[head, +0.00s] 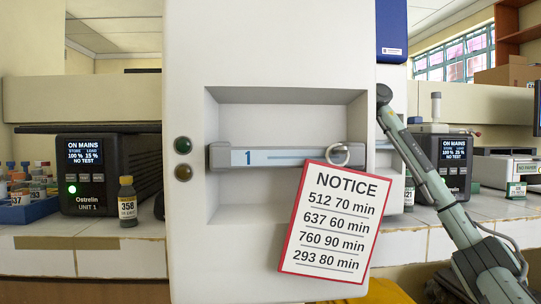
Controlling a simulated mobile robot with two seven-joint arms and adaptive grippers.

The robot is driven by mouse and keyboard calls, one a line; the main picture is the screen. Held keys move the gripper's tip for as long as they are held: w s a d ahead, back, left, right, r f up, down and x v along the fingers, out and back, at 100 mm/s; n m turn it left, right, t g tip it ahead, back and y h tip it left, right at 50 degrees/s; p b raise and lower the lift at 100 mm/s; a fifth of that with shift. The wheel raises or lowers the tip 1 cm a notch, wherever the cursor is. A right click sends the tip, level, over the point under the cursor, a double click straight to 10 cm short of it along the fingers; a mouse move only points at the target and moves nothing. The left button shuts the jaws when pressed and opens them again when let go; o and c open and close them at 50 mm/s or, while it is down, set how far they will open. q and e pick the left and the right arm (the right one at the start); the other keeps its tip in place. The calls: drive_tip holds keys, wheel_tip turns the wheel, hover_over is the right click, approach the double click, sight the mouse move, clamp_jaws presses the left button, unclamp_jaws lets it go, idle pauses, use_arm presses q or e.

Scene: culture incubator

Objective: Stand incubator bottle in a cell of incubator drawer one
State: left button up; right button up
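The white front of incubator drawer one (290,60) fills the middle of the head view. A grey handle bar (290,156) marked 1 crosses its recess. A red-edged notice (335,222) hangs tilted from a ring on the handle's right end. It reads 512 70 min, 637 60 min, 760 90 min, 293 80 min. No drawer cells show, and I cannot tell whether the drawer is shut. A small bottle labelled 358 (127,203) stands upright on the left counter. My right arm rises at the right, but its gripper is not visible. My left gripper is out of view.
A dark Ostrelin unit (95,178) with a lit screen stands behind the bottle; a similar unit (452,160) is at the right. A blue rack of small bottles (25,205) sits far left. Two dark lamps, green (183,145) and amber (183,173), are beside the recess.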

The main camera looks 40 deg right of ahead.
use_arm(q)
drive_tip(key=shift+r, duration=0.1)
use_arm(e)
drive_tip(key=shift+f, duration=0.1)
drive_tip(key=o, duration=1.2)
drive_tip(key=shift+c, duration=0.2)
drive_tip(key=shift+s+d+r, duration=0.1)
drive_tip(key=shift+d+r, duration=0.2)
drive_tip(key=shift+r, duration=0.05)
drive_tip(key=p+v, duration=0.2)
drive_tip(key=v, duration=0.4)
drive_tip(key=shift+s+d+r, duration=0.1)
drive_tip(key=shift+d, duration=0.05)
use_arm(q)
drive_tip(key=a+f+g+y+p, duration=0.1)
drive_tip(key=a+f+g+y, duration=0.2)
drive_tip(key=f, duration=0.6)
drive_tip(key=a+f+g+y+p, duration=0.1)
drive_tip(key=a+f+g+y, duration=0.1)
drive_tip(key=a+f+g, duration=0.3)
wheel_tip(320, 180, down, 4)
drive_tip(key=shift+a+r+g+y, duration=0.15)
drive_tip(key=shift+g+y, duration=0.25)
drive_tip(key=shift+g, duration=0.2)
use_arm(e)
drive_tip(key=v, duration=0.5)
